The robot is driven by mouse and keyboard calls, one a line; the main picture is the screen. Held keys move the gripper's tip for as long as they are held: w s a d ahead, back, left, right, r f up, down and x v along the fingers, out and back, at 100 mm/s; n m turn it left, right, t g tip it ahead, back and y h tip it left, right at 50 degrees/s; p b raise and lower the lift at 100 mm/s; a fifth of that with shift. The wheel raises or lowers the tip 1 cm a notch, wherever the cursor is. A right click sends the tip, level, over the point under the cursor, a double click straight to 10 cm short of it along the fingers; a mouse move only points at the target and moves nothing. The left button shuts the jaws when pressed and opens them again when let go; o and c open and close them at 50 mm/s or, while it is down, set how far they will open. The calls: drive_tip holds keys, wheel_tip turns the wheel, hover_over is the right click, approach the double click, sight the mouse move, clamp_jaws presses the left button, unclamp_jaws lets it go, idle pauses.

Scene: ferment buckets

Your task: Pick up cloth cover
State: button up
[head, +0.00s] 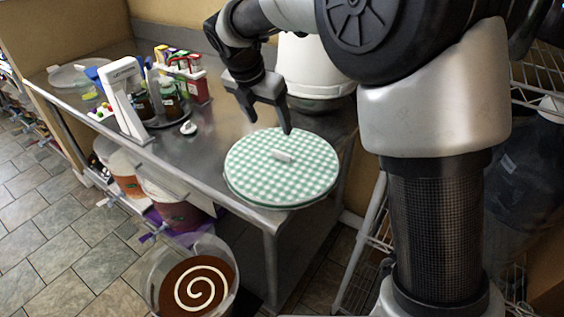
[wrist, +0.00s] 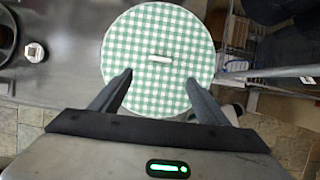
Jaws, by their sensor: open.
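My gripper (head: 270,126) is open and empty above the far side of the cover.
On the steel table (head: 205,150) a white stand (head: 122,98) and bottles with boxes (head: 180,80) stand at the left. A white bucket (head: 310,68) stands behind my gripper. A bucket of brown contents with a white spiral (head: 200,285) stands on the floor in front. A wire rack is at the right.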

sight(282, 153)
drive_tip(key=b+x, duration=0.2)
drive_tip(key=x, duration=1.3)
drive_tip(key=shift+r, duration=0.1)
drive_tip(key=shift+c, duration=0.2)
drive_tip(key=c, duration=1.1)
drive_tip(key=shift+r, duration=0.1)
drive_tip(key=shift+c, duration=0.2)
